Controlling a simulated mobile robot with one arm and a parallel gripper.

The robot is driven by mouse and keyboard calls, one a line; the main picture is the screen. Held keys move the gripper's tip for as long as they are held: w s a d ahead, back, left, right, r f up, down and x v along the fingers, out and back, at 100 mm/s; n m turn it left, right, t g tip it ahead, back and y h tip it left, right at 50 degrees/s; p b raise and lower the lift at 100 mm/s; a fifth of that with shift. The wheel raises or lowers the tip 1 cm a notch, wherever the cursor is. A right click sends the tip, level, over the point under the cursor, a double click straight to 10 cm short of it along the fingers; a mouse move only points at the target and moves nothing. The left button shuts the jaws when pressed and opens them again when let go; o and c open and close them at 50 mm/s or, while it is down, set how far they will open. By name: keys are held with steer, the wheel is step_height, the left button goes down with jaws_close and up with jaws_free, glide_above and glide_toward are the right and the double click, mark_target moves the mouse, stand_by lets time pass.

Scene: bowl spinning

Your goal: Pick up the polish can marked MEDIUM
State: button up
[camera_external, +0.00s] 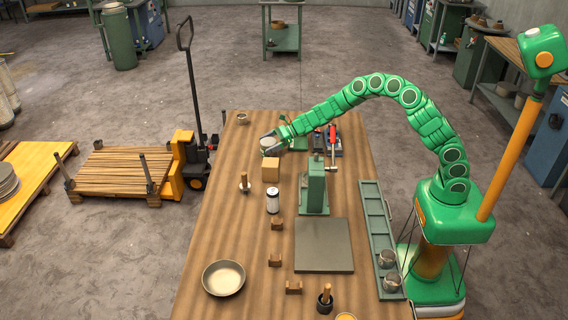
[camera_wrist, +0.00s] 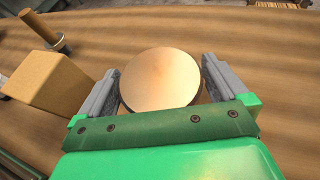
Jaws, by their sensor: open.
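My gripper (camera_external: 274,139) is at the far part of the wooden table. It is open, with its two grey fingers on either side of a round, pale-topped can (camera_wrist: 160,78) in the wrist view. Narrow gaps seem to show beside the lid, and I cannot tell whether either finger touches it. The same round top (camera_external: 267,142) shows at the fingertips in the external view. Its side is hidden, so no MEDIUM marking can be read. A white can with dark ends (camera_external: 272,201) stands nearer the table's middle; its label is too small to read.
A cardboard box (camera_external: 271,169) stands close beside my gripper and shows at left in the wrist view (camera_wrist: 48,82). A wooden-handled tool (camera_external: 244,182) stands left of it. A green machine (camera_external: 315,188) stands to the right. A bowl (camera_external: 223,278) is near the front.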

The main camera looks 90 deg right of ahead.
steer(key=c, duration=1)
steer(key=shift+r, duration=0.1)
steer(key=shift+r, duration=0.3)
steer(key=r, duration=0.3)
steer(key=shift+s, duration=0.25)
steer(key=s+a+r, duration=0.1)
steer(key=s+r, duration=0.2)
steer(key=s, duration=0.1)
steer(key=s+a+r, duration=0.1)
steer(key=s+r, duration=0.2)
steer(key=s, duration=0.1)
steer(key=s+a+r, duration=0.1)
steer(key=s+r, duration=0.2)
steer(key=s, duration=0.2)
steer(key=shift+a+r, duration=0.1)
steer(key=shift+a, duration=0.25)
